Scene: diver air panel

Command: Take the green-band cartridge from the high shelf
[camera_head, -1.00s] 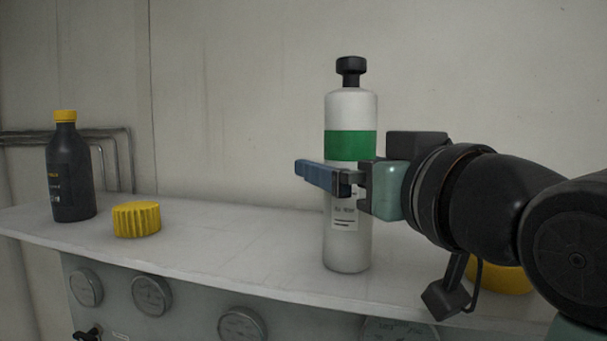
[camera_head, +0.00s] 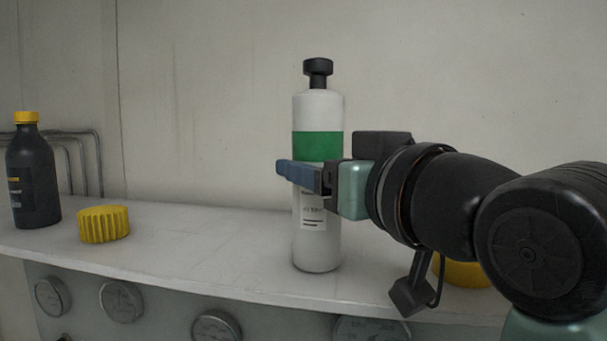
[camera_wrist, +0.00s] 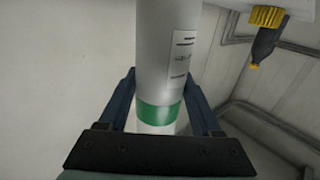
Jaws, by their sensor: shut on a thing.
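The green-band cartridge (camera_head: 318,235) is a white cylinder with a green band, a printed label and a black knob on top. It stands upright at the shelf, right of the middle in the head view. My gripper (camera_head: 308,178) reaches in from the right and is shut on its body just below the band. In the wrist view the cartridge (camera_wrist: 166,65) runs between the two blue fingers, its green band near the gripper body. I cannot tell whether its base touches the shelf. The far finger is mostly hidden in the head view.
The white shelf (camera_head: 190,250) holds a yellow ribbed cap (camera_head: 104,225) and a dark bottle with a yellow lid (camera_head: 33,180) at left. Another yellow object (camera_head: 462,273) is partly hidden behind my arm. Round gauges (camera_head: 122,301) sit below the shelf edge. A wall stands behind.

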